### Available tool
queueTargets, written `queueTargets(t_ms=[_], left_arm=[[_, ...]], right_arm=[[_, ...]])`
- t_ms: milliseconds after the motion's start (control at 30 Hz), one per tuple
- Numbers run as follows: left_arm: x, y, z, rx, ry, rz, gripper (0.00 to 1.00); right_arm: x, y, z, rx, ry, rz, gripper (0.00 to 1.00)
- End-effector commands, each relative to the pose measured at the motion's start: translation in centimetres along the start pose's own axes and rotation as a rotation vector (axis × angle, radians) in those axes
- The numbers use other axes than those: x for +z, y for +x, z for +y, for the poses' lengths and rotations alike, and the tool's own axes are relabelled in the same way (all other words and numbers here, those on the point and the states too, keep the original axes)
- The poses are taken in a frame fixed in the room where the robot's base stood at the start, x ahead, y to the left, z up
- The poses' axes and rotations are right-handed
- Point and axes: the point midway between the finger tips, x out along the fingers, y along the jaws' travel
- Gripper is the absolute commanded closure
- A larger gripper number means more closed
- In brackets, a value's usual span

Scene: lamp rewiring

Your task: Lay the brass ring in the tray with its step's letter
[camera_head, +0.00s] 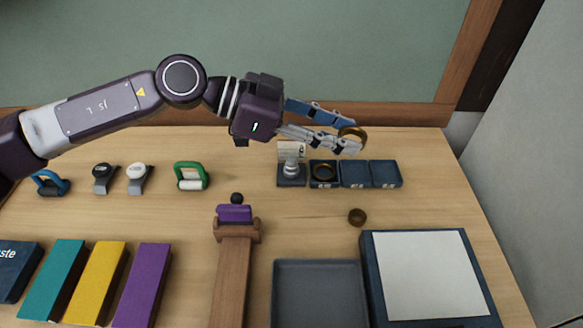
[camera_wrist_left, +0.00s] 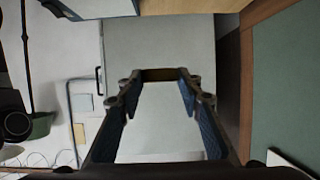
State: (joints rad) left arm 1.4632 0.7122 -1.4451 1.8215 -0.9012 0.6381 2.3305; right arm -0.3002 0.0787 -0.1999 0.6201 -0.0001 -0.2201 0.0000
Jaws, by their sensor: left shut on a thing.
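The brass ring (camera_head: 356,130) is held between the fingertips of my left gripper (camera_head: 347,135), raised above the back of the table. It also shows between the fingertips in the left wrist view (camera_wrist_left: 160,74). Below stands a row of small dark blue trays. The leftmost tray (camera_head: 291,185) holds a pale metal part, and the tray beside it (camera_head: 325,186) holds a dark ring. The third tray (camera_head: 355,174) and the rightmost tray (camera_head: 386,173) look empty. Letters on their front edges are too small to read. My right gripper is in neither view.
A small printed card (camera_head: 291,150) stands behind the trays. Nearer are a grey tray (camera_head: 318,266) and a white-topped box (camera_head: 432,275). A purple-topped wooden stand (camera_head: 235,228) and a green clamp-like thing (camera_head: 191,175) are to the left.

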Motion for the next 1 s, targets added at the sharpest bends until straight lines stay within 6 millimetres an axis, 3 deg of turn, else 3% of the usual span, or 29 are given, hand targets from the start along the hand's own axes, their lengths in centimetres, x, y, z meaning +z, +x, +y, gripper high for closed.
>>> queueTargets(t_ms=[200,400,567,867,1000], left_arm=[[3.2,-4.0,-8.1,-0.206,-0.079,-0.003,0.86],[4.7,-7.4,-12.2,-0.322,-0.131,-0.001,0.86],[5.1,-8.4,-13.1,-0.35,-0.146,-0.001,0.86],[5.2,-8.3,-13.1,-0.35,-0.148,-0.001,0.86],[7.1,-7.5,-13.1,-0.348,-0.152,-0.002,0.86]], right_arm=[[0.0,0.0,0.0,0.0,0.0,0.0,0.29],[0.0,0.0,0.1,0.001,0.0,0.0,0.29],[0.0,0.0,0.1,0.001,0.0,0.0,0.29],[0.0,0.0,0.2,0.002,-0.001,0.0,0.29],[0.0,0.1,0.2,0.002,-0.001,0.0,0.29]])
